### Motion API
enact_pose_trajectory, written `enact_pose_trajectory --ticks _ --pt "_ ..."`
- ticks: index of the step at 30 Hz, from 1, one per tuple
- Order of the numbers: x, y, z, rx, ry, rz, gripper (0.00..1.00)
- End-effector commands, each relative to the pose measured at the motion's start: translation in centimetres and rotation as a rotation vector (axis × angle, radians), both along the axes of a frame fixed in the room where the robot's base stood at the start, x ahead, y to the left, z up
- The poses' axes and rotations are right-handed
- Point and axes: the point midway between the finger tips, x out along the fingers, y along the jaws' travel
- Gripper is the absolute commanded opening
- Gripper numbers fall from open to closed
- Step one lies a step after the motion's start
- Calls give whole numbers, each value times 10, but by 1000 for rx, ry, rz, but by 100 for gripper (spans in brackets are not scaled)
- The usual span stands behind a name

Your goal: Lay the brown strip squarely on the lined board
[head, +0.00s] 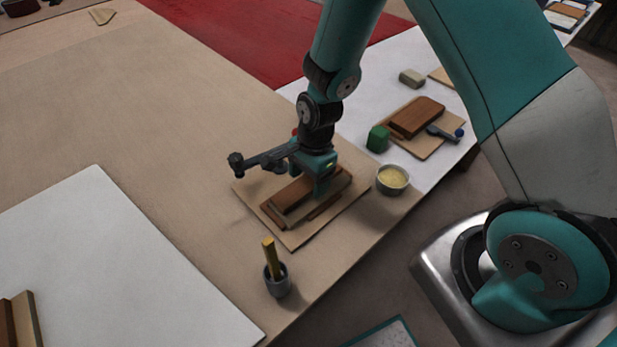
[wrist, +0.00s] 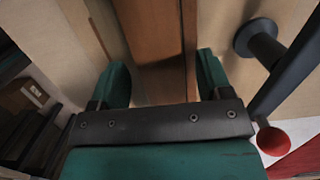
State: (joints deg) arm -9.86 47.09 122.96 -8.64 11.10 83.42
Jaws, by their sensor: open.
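In the head view a brown strip (head: 292,197) lies along a tan board (head: 295,239) near the table edge. A paler wooden piece and another brown piece show along its sides, so I cannot tell how they are layered. No lines are clear on the board. My gripper (head: 320,190) is low over the strip's far part. In the wrist view my open gripper (wrist: 160,80) has a finger on either side of the brown strip (wrist: 155,45). I cannot tell whether the fingers touch it. The gripper hides part of the strip.
A bowl of yellowish stuff (head: 392,180) stands right of the board. A cup (head: 278,282) holding a yellow stick stands in front. A white sheet (head: 120,270) lies left.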

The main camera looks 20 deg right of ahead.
Motion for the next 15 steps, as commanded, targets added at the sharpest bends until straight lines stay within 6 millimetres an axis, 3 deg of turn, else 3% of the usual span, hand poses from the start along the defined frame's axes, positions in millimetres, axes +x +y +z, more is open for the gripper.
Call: enact_pose_trajectory --ticks 15 --pt "6 -14 100 1 -6 -1 72"
